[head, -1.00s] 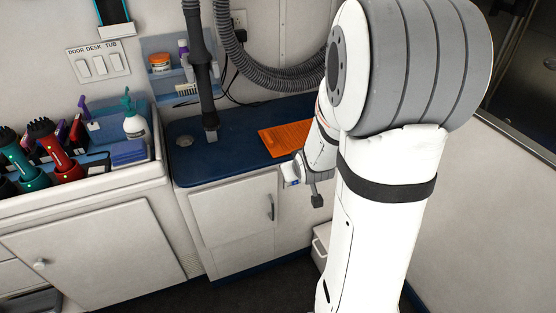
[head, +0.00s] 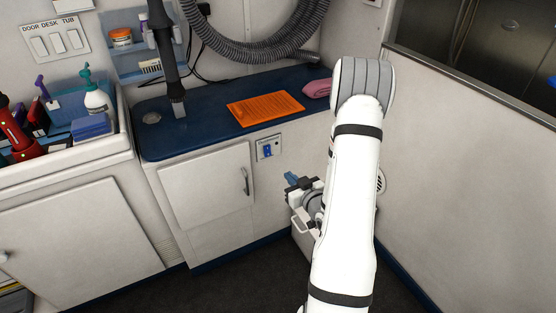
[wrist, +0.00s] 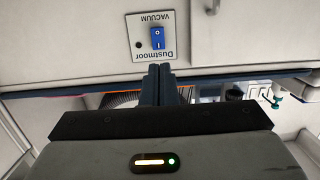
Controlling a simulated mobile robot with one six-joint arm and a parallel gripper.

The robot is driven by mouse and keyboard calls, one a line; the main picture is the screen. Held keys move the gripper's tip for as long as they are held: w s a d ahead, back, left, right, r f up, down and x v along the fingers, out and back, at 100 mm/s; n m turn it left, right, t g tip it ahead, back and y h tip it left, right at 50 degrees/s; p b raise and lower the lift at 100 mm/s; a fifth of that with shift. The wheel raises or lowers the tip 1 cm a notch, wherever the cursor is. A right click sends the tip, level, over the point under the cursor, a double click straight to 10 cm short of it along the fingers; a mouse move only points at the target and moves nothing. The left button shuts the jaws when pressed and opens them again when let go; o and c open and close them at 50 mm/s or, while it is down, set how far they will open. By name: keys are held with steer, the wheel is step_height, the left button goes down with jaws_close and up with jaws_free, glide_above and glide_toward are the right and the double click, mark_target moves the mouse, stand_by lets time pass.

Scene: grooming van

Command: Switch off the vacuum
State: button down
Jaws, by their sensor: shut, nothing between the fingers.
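The vacuum switch plate (head: 277,146) is on the cabinet front below the blue counter, right of a white door. It carries a blue rocker switch (head: 267,151). The wrist view shows the plate (wrist: 144,20) upside down, labelled "Dustmoor VACUUM", with the blue rocker (wrist: 157,38) and a small dark dot beside it. I cannot tell for certain which side of the rocker is pressed. My gripper (head: 290,178) is shut and empty, a little below and right of the plate in the head view. Its blue fingertips (wrist: 158,68) point toward the plate, apart from it.
The blue counter (head: 210,110) holds an orange mat (head: 265,108) and a pink towel (head: 317,89). A grey hose (head: 255,45) hangs on the wall above. A door handle (head: 245,181) sticks out left of the switch. A white wall (head: 450,170) stands close on the right.

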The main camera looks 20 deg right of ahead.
mark_target(269, 153)
steer(key=shift+d, duration=0.1)
steer(key=w, duration=0.4)
steer(key=w+f, duration=0.1)
steer(key=w, duration=0.4)
steer(key=w+f+b, duration=0.1)
steer(key=w, duration=0.3)
steer(key=shift+w+a+f, duration=0.1)
steer(key=shift+w+a, duration=0.15)
steer(key=shift+w, duration=0.1)
